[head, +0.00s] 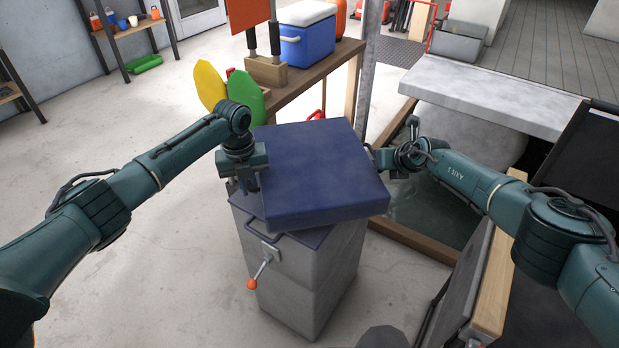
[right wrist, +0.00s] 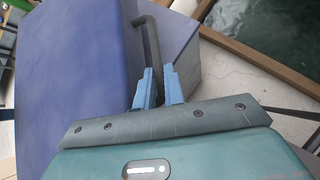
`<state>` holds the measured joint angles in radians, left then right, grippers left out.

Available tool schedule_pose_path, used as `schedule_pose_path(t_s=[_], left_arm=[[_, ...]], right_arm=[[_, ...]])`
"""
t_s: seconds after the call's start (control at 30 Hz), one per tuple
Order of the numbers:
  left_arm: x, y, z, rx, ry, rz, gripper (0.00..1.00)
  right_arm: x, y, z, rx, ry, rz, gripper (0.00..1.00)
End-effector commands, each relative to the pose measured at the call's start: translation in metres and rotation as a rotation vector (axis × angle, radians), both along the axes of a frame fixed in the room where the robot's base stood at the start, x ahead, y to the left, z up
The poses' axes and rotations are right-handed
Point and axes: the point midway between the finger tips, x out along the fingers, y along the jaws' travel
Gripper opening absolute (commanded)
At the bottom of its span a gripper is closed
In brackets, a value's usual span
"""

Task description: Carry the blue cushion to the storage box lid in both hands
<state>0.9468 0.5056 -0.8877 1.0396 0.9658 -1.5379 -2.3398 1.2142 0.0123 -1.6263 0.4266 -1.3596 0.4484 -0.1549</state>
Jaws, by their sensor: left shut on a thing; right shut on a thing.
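The blue cushion (head: 325,172) is a thick, flat square. It lies level over a grey storage box, turned a little relative to it. The storage box lid (head: 306,238) shows only as a dark strip under the cushion's front edge; I cannot tell whether they touch. My left gripper (head: 252,188) is shut at the cushion's left edge; its grip is partly hidden. My right gripper (head: 376,158) is at the opposite edge. In the right wrist view its fingers (right wrist: 158,90) close around a dark bar handle (right wrist: 150,42) beside the cushion (right wrist: 85,75).
A lever with an orange knob (head: 252,283) sticks out from the box front. A wooden bench with a blue cooler (head: 306,45) stands behind. A wood-edged water opening (head: 425,210) lies to the right. The concrete floor at front left is clear.

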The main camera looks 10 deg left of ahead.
Motion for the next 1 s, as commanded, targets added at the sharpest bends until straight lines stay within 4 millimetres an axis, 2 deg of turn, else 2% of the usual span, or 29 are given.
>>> schedule_pose_path(t_s=[0.27,0.9,0.93,1.0], left_arm=[[0.000,0.002,-0.009,0.003,0.001,0.003,0.00],[0.000,0.002,-0.051,0.003,0.001,0.003,0.00],[0.000,0.002,-0.047,0.003,0.001,0.003,0.14],[0.000,0.002,-0.047,0.003,0.001,0.003,0.19]], right_arm=[[0.002,-0.003,-0.008,-0.002,-0.003,-0.005,0.00],[0.002,-0.003,-0.050,-0.002,-0.003,-0.005,0.00],[0.001,-0.003,-0.047,-0.002,-0.002,-0.005,0.13],[0.001,-0.003,-0.046,-0.002,-0.001,-0.004,0.19]])
